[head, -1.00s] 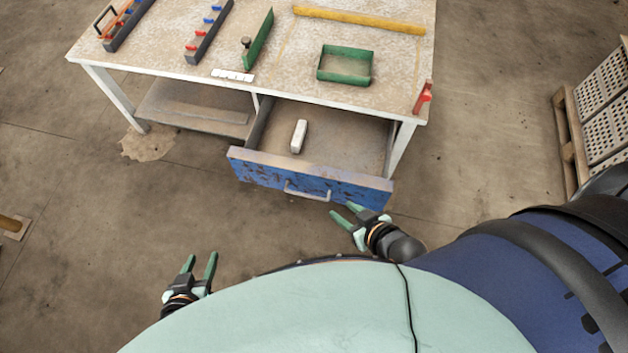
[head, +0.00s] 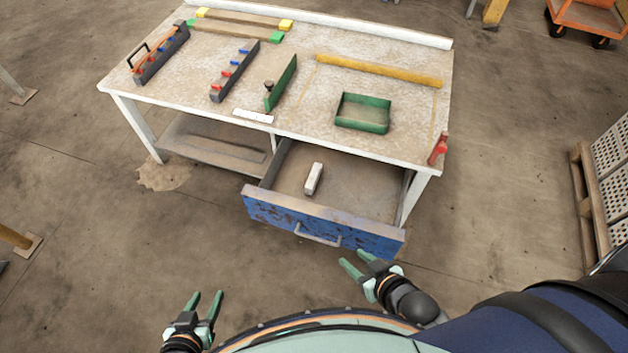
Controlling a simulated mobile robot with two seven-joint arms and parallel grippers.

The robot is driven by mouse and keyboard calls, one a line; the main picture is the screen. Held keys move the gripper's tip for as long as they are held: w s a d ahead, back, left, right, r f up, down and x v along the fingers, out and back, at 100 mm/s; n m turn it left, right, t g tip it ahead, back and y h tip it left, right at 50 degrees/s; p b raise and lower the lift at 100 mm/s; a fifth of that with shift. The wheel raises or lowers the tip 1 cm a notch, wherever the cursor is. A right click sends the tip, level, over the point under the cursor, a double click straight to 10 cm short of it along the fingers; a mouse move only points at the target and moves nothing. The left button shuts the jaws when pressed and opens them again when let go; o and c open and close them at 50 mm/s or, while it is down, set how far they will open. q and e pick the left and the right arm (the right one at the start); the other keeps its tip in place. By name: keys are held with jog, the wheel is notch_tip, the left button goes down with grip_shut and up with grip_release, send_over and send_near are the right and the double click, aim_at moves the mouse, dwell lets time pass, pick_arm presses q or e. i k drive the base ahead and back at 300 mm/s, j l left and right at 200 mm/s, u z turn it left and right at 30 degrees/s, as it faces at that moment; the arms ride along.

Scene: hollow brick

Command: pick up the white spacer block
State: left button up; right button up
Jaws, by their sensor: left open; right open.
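The white spacer block (head: 314,178) lies in the open blue-fronted drawer (head: 322,225) under the workbench, toward the drawer's left side. My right gripper (head: 353,262) is open and empty, in front of the drawer front and apart from it. My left gripper (head: 207,298) is open and empty, lower left of the drawer, over the floor. Neither gripper touches the block.
The workbench (head: 215,55) carries a green tray (head: 362,113), a yellow bar (head: 378,71), racks with red and blue parts (head: 236,72) and a red item (head: 438,149) at its right corner. A pallet with perforated blocks (head: 610,150) stands right. Floor left of the drawer is clear.

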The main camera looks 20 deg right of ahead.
aim_at(311, 184)
jog(key=i+j+z, duration=0.25)
jog(key=j, duration=0.55)
jog(key=j+z, duration=0.3)
jog(key=j, duration=0.45)
jog(key=i+j+z, duration=0.15)
jog(key=i+j, duration=0.3)
